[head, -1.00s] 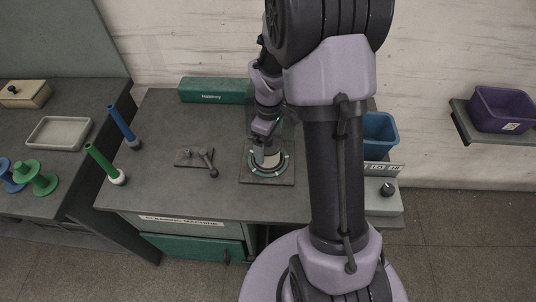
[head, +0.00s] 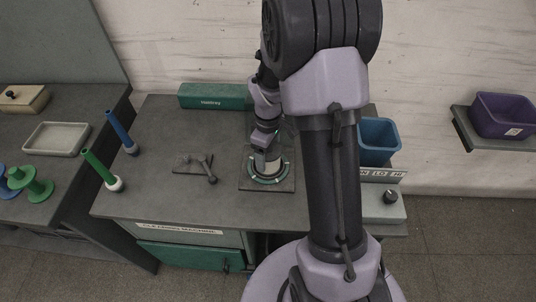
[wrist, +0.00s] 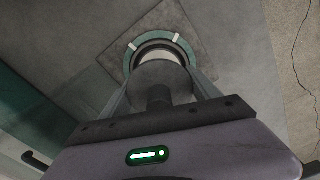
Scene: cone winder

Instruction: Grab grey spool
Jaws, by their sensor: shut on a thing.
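The grey spool (wrist: 160,74) sits between the two fingers of my gripper (wrist: 160,82) in the wrist view. Its round grey flange faces the camera, with a dark stub in its middle and a pale band beyond it. My gripper is shut on it. The spool stands within a teal ring with white marks (wrist: 181,42) on a square grey plate (wrist: 118,46). In the head view my gripper (head: 269,158) points down at the teal ring (head: 268,181), and it partly hides the spool (head: 273,167). I cannot tell whether the spool touches the plate.
A lever on a small plate (head: 190,163) lies left of the ring. Blue (head: 121,132) and green (head: 99,168) tilted posts stand at the table's left. A green box (head: 215,96) is at the back. A blue bin (head: 378,142) and switch box (head: 382,203) are right of my arm.

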